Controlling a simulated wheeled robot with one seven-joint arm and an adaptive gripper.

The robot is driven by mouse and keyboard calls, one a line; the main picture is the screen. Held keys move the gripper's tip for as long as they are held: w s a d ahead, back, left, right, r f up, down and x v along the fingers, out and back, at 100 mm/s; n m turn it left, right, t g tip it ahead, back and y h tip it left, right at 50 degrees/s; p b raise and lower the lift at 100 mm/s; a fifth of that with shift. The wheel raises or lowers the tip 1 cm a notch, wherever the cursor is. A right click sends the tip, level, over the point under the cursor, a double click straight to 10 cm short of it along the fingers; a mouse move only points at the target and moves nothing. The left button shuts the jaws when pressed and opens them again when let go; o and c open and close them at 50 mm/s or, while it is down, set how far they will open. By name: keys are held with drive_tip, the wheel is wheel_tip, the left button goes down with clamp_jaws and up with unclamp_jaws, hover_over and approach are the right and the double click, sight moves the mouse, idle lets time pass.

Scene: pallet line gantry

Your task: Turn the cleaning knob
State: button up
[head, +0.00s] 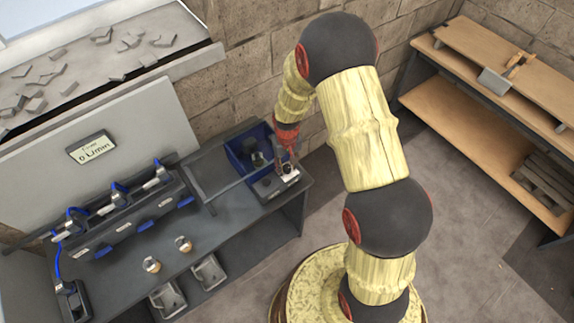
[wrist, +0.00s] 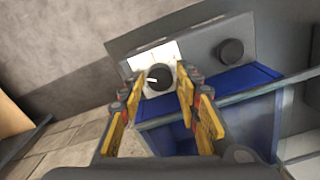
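A black knob with a white pointer line sits on a white plate on a grey panel; I see this knob (wrist: 158,78) between my gripper's fingers in the wrist view. In the head view the knob (head: 289,173) is at the right end of the panel. A second, plain black knob (wrist: 229,52) sits to its right in the wrist view, on bare grey. I cannot read any label that says which is for cleaning. My gripper (wrist: 160,84) is open, its fingers on either side of the white-plate knob. I cannot tell whether they touch it.
A blue bin (head: 241,150) stands right beside the panel. The grey bench (head: 235,215) carries two cups and a row of blue-trimmed fittings at the left. A display (head: 91,147) reads 0 L/min. A wooden shelf (head: 490,105) stands at the right; the floor between is clear.

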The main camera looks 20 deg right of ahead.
drive_tip(key=shift+c, duration=1.2)
clamp_jaws()
drive_tip(key=shift+n, duration=0.3)
drive_tip(key=n, duration=0.3)
drive_tip(key=shift+n+b, duration=0.4)
drive_tip(key=n, duration=0.4)
drive_tip(key=shift+b, duration=0.35)
drive_tip(key=n, duration=0.9)
drive_tip(key=shift+b, duration=0.4)
drive_tip(key=shift+n, duration=0.3)
